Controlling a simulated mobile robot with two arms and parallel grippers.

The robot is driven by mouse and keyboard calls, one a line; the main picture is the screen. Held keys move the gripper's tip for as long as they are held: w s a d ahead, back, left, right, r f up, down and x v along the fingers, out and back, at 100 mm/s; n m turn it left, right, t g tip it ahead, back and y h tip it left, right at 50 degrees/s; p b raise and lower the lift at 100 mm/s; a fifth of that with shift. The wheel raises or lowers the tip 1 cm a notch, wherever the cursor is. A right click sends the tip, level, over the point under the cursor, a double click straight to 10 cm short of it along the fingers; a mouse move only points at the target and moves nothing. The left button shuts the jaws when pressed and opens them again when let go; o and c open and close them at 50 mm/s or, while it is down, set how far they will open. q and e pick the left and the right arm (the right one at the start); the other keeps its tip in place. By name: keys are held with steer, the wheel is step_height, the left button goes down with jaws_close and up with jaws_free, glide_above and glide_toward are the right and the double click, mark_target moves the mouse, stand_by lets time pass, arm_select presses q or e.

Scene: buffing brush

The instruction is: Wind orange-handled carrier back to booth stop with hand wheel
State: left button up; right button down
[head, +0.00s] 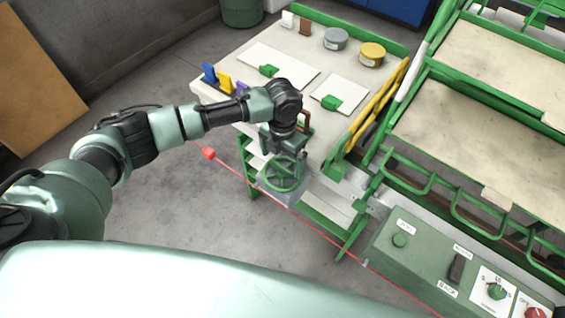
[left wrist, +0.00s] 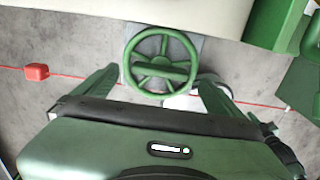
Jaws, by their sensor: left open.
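The green spoked hand wheel (head: 284,178) sits on a grey block beside the work table, in the middle of the head view. In the left wrist view the hand wheel (left wrist: 160,68) shows face-on, just ahead of the fingers. My left gripper (head: 284,149) points down over the wheel's far side. Its fingers (left wrist: 158,78) are spread apart and hold nothing; whether they touch the rim I cannot tell. I cannot make out the orange-handled carrier or the booth stop in these views. My right gripper is out of view.
A red line with a red box (head: 208,153) crosses in front of the wheel. A green control box (head: 440,262) with buttons and knobs stands at lower right. Green racks (head: 480,85) stand at right. Floor at left is clear.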

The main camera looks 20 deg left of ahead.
mark_target(282, 166)
arm_select(q)
steer(key=shift+f, duration=1.55)
steer(key=c, duration=1.4)
steer(key=shift+o, duration=0.2)
